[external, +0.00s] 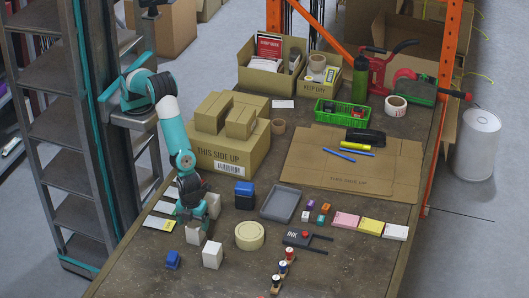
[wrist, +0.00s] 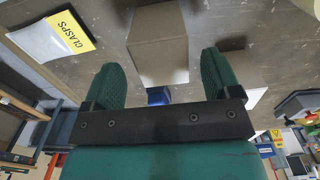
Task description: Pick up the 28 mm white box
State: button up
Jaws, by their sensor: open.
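Several small plain white boxes stand at the near left of the table; I cannot tell from their looks which is the 28 mm one. One white box (external: 195,233) is right below my gripper (external: 191,212). In the wrist view this box (wrist: 157,42) shows between the two green fingers of my gripper (wrist: 162,70), which are apart, with nothing held. I cannot tell whether the fingers reach down beside it. A larger white box (external: 212,255) is just in front and right; a box behind the right finger (wrist: 240,72) is probably it. Another white box (external: 214,205) stands behind.
A small blue item (external: 173,260) lies near the boxes. White and yellow label cards (external: 158,222) lie to the left. A round cream tin (external: 249,236), a grey tray (external: 281,204) and a blue-black box (external: 244,195) are to the right. A large carton (external: 228,150) stands behind.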

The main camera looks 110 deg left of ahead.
jog(key=shift+w+a+f+p, duration=0.15)
jog(key=shift+f+p, duration=0.75)
jog(key=shift+f, duration=1.65)
jog(key=shift+c, duration=0.5)
jog(key=c, duration=1)
